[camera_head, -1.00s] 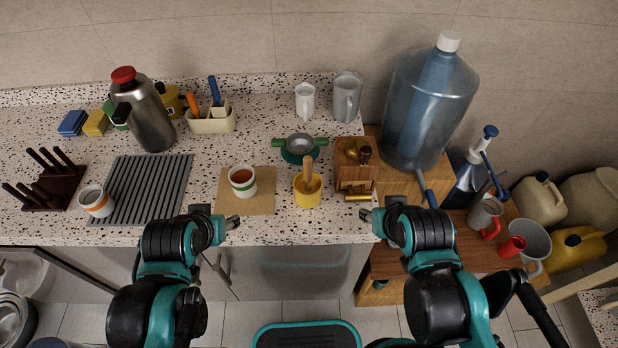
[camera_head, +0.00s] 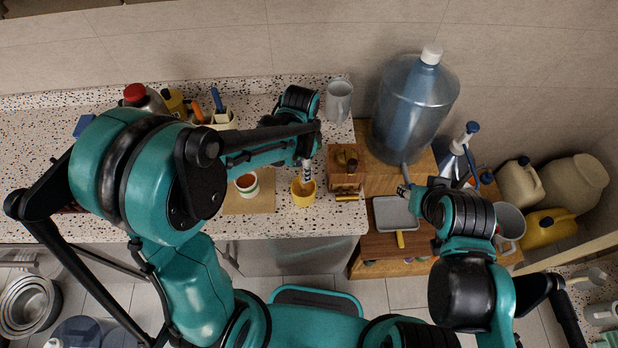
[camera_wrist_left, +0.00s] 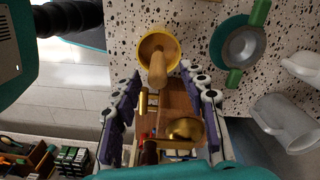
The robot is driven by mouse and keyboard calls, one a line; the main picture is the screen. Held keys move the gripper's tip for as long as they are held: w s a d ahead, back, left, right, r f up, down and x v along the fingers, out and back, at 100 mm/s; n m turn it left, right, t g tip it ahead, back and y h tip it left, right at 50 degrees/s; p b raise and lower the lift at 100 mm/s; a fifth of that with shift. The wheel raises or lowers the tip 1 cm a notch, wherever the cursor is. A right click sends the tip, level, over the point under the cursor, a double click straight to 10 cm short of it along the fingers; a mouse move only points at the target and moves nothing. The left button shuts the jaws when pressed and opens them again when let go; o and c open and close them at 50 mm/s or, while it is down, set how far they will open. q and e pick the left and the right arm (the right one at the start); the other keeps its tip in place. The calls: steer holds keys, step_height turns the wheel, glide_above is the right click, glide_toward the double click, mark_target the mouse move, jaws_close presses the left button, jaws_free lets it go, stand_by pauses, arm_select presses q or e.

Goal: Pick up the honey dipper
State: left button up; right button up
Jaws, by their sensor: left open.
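The honey dipper (camera_wrist_left: 157,72) has a pale wooden handle and stands in a yellow cup (camera_head: 303,198) on the speckled counter. In the left wrist view the yellow cup (camera_wrist_left: 172,43) is at the top middle, with the handle pointing toward the camera. My left gripper (camera_head: 307,175) is over the cup. In the left wrist view its open fingers (camera_wrist_left: 160,73) lie on either side of the handle, with gaps between. In the head view the gripper partly hides the dipper. My right gripper (camera_head: 404,191) is off to the right, away from the cup; its jaw opening is unclear.
A wooden coffee grinder (camera_head: 346,172) with brass parts stands just right of the cup. A white cup with coloured bands (camera_head: 246,184) stands to its left on a brown mat (camera_head: 262,203). A green-handled grey bowl (camera_wrist_left: 243,45) is close by. A large water bottle (camera_head: 415,105) stands right.

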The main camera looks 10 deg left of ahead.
arm_select(q)
step_height(320, 180, down, 7)
steer(key=shift+s+d+f+b, duration=0.1)
steer(key=shift+b, duration=0.5)
steer(key=c, duration=0.9)
